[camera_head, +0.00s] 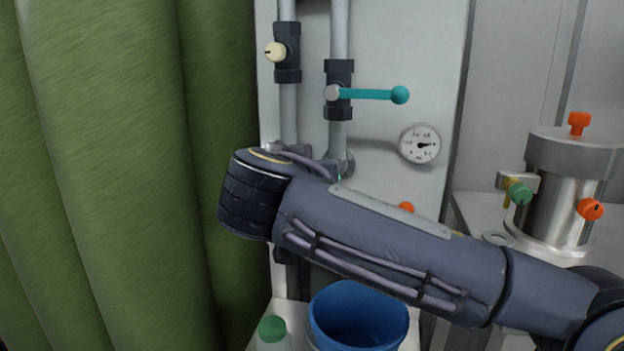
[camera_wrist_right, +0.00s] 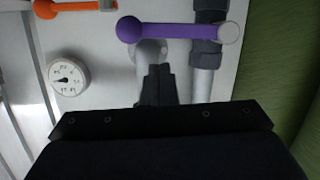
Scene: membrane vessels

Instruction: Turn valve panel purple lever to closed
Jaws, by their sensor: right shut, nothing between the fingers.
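The purple lever (camera_wrist_right: 178,31) shows in the right wrist view at the top. Its ball end (camera_wrist_right: 130,29) points left and its grey pivot is at the right. It lies across the dark valve body (camera_wrist_right: 207,52) on a pipe. My right gripper (camera_wrist_right: 157,72) is shut and empty, with its fingertips just below the lever in that view; I cannot tell whether they touch it. In the head view my right arm reaches in from the right and hides the purple lever and the gripper. My left gripper is in neither view.
The panel (camera_head: 390,30) carries a teal lever (camera_head: 372,94), a cream knob (camera_head: 275,52) and a gauge (camera_head: 420,144). An orange lever (camera_wrist_right: 75,5) sits near the purple one. A green curtain (camera_head: 100,150) hangs left. A blue bucket (camera_head: 355,320) and steel vessel (camera_head: 560,205) stand nearby.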

